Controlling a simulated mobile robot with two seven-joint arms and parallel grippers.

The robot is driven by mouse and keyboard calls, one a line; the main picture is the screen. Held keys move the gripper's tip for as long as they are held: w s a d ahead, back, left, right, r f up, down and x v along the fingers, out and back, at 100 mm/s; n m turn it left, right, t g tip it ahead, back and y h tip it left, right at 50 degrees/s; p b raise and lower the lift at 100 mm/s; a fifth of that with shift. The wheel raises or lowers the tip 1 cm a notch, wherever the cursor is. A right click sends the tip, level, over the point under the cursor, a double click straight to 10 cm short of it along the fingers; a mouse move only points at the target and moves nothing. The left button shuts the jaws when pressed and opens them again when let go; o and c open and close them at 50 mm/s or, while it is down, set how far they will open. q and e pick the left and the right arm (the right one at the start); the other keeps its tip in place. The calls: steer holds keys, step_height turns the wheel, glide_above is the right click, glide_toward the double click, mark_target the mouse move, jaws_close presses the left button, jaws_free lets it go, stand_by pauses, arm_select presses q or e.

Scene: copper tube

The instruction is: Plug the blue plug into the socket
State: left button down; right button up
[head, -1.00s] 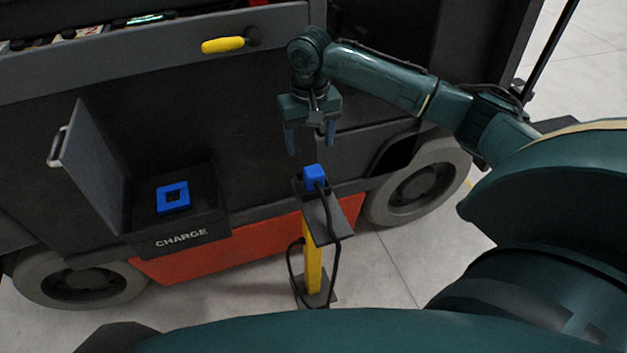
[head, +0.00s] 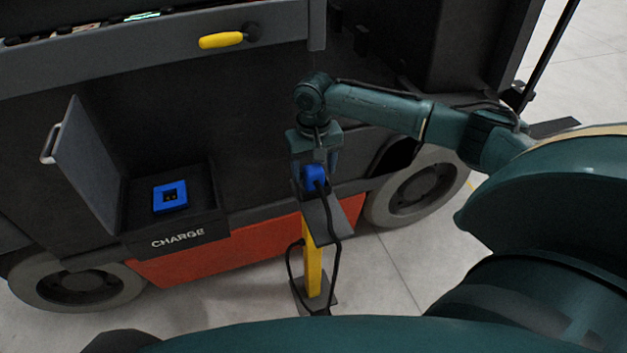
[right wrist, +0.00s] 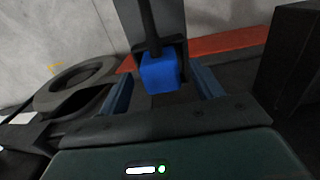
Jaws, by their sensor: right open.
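The blue plug (head: 314,176) sits on top of the yellow-legged stand (head: 313,268), with a black cable running from it. My right gripper (head: 316,170) is lowered over the plug, with its fingers on either side of it. In the right wrist view the blue plug (right wrist: 159,73) lies between the two open fingers (right wrist: 163,92), with gaps at both sides. The blue-framed socket (head: 170,197) is in the open charge box at the left, with a dark opening in its middle. My left gripper is not in view.
The charge box (head: 176,240) has its grey door (head: 86,150) swung open on the left. The dark vehicle body stands behind, with a yellow handle (head: 221,40) above. The black cable (head: 338,260) hangs in a loop beside the stand.

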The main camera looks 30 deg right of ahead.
mark_target(313, 168)
steer(key=shift+f, duration=0.7)
steer(key=shift+c, duration=0.2)
steer(key=c, duration=1)
steer(key=shift+o, duration=0.2)
steer(key=shift+r, duration=0.1)
step_height(313, 168, up, 10)
steer(key=shift+p, duration=0.95)
steer(key=shift+a, duration=0.1)
